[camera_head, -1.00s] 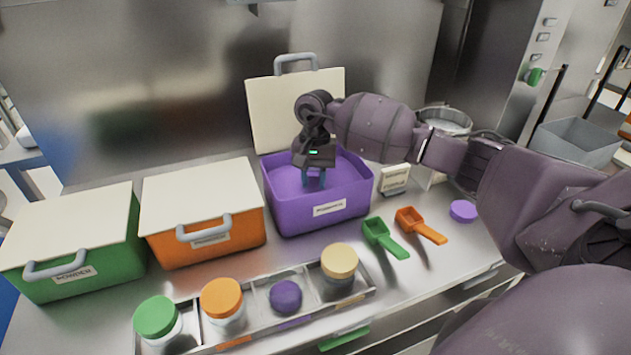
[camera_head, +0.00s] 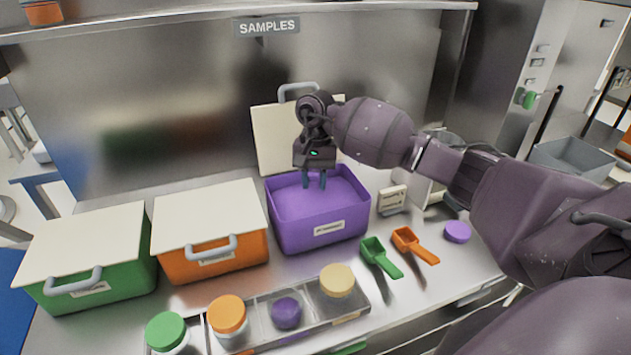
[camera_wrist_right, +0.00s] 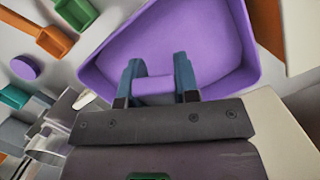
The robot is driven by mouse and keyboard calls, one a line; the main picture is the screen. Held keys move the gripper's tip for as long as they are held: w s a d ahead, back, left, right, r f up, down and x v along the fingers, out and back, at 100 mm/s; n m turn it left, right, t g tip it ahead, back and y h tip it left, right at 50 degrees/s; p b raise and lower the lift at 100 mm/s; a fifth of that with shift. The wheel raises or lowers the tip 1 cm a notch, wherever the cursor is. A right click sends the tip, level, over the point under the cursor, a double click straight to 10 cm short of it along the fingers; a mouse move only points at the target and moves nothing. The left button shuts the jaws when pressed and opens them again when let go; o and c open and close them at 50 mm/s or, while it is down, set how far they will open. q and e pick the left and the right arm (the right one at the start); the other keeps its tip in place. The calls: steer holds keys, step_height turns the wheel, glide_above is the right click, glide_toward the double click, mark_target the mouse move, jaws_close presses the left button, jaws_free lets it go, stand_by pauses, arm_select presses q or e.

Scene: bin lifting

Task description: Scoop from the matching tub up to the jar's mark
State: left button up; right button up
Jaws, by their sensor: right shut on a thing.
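The purple tub (camera_head: 318,237) stands open, its pale lid (camera_head: 270,140) upright behind it, with lilac powder (camera_head: 340,190) inside. My right gripper (camera_head: 314,183) is over the tub, pointing down. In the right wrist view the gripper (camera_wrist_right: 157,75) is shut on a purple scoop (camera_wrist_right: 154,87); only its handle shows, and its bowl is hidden. A jar with a dark purple round top (camera_head: 287,311) stands in the steel tray (camera_head: 362,303); its mark cannot be seen. A loose purple lid (camera_head: 457,231) lies on the counter at right. My left gripper is not in view.
Closed orange (camera_head: 213,258) and green (camera_head: 92,285) tubs stand to the left. Jars with green (camera_head: 165,331), orange (camera_head: 227,314) and cream (camera_head: 337,280) lids share the tray.

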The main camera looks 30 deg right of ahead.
steer(key=shift+p+v, duration=0.85)
steer(key=shift+v, duration=0.4)
steer(key=shift+s+a+r+t+h+b, duration=0.15)
steer(key=shift+s+r+t+h+b, duration=0.1)
steer(key=shift+r+t+h+b, duration=0.35)
steer(key=shift+r+t, duration=0.3)
steer(key=shift+r, duration=0.05)
steer(key=shift+a, duration=0.1)
